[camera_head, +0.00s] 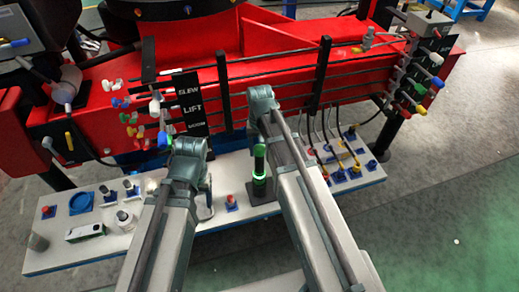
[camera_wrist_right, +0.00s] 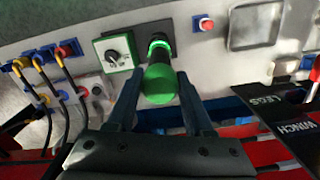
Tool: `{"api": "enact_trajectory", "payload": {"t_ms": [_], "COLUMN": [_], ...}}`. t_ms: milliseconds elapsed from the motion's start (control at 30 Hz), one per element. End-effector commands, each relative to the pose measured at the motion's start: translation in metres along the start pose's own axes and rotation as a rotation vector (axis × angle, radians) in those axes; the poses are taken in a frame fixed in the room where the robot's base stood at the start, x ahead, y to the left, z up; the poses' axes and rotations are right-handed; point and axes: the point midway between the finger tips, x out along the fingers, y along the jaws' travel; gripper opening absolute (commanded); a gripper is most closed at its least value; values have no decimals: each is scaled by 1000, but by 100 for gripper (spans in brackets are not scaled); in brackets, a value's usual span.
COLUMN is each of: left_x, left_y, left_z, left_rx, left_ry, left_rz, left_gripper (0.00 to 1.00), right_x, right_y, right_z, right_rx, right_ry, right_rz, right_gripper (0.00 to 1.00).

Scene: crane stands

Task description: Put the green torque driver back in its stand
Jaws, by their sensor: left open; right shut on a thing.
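The green torque driver (camera_head: 259,152) is upright over the white panel in the head view, its lower end at a dark square stand (camera_head: 259,195) with a glowing green ring. In the right wrist view the driver (camera_wrist_right: 160,82) lies between the fingers of my right gripper (camera_wrist_right: 159,90), which is shut on it. The dark stand (camera_wrist_right: 153,29) is directly beyond its end. I cannot tell whether the driver is fully seated. My left gripper (camera_head: 188,150) is open, over the panel left of the driver; its fingertips are mostly hidden.
A red crane beam (camera_head: 270,65) with a black label board (camera_head: 190,104) and levers rises behind.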

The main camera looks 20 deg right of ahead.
Motion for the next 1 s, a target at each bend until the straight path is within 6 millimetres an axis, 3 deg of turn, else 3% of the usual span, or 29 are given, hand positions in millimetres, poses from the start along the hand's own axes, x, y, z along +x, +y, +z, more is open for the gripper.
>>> {"api": "enact_trajectory", "payload": {"t_ms": [900,933,1000], "left_x": [32,30,29], "left_y": [3,3,3], "left_z": [-2,-2,-2], "left_rx": [-1,-1,-1], "left_ry": [0,0,0], "left_rz": [0,0,0], "left_gripper": [62,62,62], "right_x": [32,30,30], "right_y": [0,0,0], "right_z": [-1,-1,-1], "right_rx": [0,0,0], "right_ry": [0,0,0], "right_rz": [0,0,0], "right_gripper": [0,57,70]}}
